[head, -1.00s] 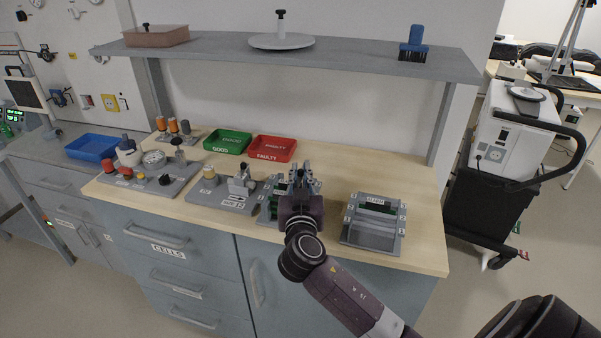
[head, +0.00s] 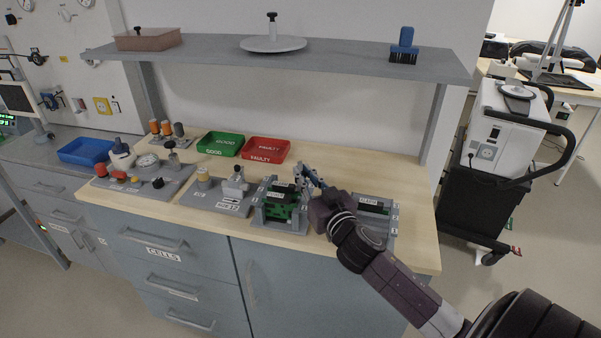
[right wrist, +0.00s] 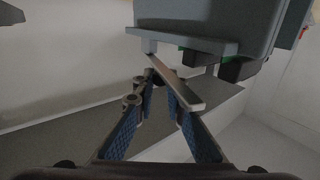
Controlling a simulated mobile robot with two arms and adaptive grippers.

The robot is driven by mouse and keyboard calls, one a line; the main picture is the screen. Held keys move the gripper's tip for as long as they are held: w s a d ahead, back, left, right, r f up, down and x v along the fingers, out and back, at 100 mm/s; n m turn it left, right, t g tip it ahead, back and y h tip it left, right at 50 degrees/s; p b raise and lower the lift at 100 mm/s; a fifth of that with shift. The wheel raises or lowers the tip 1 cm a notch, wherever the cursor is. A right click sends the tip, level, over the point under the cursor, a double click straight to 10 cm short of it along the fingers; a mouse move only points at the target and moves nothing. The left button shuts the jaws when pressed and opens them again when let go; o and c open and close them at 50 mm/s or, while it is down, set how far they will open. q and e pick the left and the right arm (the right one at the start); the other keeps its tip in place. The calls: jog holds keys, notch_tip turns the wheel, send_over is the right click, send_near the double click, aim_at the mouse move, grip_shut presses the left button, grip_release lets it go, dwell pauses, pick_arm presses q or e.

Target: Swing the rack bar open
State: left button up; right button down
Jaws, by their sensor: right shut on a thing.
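The rack (head: 280,229) is a grey frame with green boards (head: 276,207) in it, standing near the front edge of the bench. My right gripper (head: 305,175) is at the rack's right side, above the bench. In the right wrist view the gripper (right wrist: 160,90) is shut on the rack bar (right wrist: 180,84), a thin grey strip running between its blue-padded fingers. In the head view the bar is mostly hidden by the gripper. My left gripper is not in view.
A second grey rack (head: 374,204) stands to the right, partly behind my right arm. A grey fixture (head: 215,198) is to the left. A green tray (head: 221,144) and a red tray (head: 266,150) lie behind. A shelf (head: 340,58) spans above.

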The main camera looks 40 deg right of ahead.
jog(key=shift+f, duration=0.1)
dwell(0.3)
jog(key=c, duration=1.9)
grip_release()
jog(key=shift+a, duration=0.1)
jog(key=shift+c, duration=0.2)
jog(key=s+a, duration=0.2)
jog(key=s, duration=0.9)
jog(key=shift+s, duration=0.4)
